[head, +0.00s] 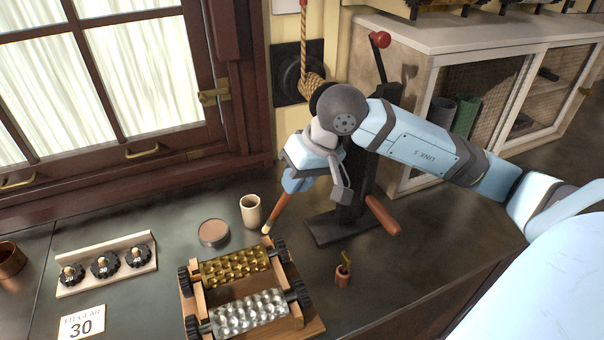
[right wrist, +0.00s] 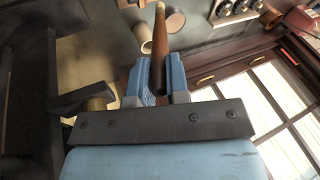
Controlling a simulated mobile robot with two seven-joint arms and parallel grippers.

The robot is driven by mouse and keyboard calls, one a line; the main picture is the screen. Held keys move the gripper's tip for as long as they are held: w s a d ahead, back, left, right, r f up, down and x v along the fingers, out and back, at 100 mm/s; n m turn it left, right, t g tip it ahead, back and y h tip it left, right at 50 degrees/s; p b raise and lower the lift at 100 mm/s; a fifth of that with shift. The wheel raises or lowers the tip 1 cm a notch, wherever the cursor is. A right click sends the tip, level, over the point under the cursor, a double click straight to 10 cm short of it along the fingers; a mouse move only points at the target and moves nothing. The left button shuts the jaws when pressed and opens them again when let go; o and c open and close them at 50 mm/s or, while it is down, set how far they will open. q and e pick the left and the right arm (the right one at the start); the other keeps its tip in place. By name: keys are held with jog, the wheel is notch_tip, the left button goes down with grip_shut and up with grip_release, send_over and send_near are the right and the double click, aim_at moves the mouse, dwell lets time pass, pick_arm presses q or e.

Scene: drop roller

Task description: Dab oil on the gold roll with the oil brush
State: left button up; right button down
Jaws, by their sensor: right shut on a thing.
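The gold roll (head: 235,266), a bumpy cylinder, lies in a wooden frame (head: 316,326) on the dark bench, behind a silver roll (head: 248,312). My right gripper (head: 293,184) is shut on the oil brush (head: 276,214), a brown tapered stick with a pale tip. The brush slants down to the left, its tip above and behind the right end of the gold roll, apart from it. In the right wrist view the brush (right wrist: 159,50) sits between the blue fingers (right wrist: 158,82). My left gripper is not in view.
A cream cup (head: 251,210) and a round tin (head: 213,232) stand behind the frame. A small copper pot (head: 342,278) is to its right. A lever press (head: 345,222) stands behind my gripper. A gear rack (head: 106,264) and a card (head: 82,324) lie left.

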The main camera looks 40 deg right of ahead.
jog(key=shift+s+d+f, duration=0.1)
jog(key=shift+s+d, duration=0.1)
jog(key=shift+s, duration=0.05)
jog(key=shift+f+b, duration=0.7)
jog(key=shift+f, duration=2.25)
jog(key=shift+f+b, duration=0.5)
jog(key=shift+b, duration=0.25)
jog(key=shift+r+p, duration=1.1)
jog(key=shift+r, duration=2.4)
